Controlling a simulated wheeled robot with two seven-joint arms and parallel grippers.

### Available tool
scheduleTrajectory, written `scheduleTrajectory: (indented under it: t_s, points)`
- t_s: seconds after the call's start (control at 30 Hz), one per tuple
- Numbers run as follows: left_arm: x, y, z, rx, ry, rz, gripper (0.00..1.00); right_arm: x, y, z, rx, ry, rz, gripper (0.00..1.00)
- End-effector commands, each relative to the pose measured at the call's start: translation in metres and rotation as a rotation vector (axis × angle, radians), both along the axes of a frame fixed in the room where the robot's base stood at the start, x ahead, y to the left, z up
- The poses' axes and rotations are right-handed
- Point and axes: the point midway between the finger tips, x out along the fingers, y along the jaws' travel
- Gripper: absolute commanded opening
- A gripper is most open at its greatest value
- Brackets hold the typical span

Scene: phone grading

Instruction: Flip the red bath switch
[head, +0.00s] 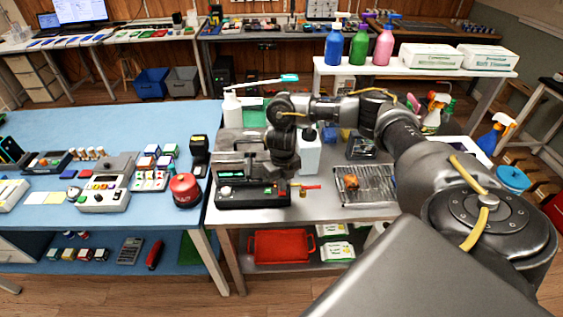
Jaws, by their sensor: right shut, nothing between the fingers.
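The bath (240,201) is a black and steel box at the front left of the grey metal table. My right gripper (284,176) points down at the right end of the bath, close to the switch. It is shut with nothing in it. I cannot tell whether it touches the bath. My left gripper is not in view.
A red-handled tap (307,187) sticks out at the bath's right. A white bottle (309,155) stands just behind my gripper. A wire rack tray (364,186) lies to the right. A red round object (185,189) sits on the blue table at left.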

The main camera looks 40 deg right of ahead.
Motion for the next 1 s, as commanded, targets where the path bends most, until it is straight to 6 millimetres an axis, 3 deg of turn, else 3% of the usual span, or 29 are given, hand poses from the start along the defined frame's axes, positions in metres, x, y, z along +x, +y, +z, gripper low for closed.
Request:
scheduleTrajectory:
  t_s: [1.0]
  points:
    - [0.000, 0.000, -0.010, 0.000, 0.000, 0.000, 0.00, 0.000, 0.000, -0.014, 0.000, 0.000, 0.000, 0.00]
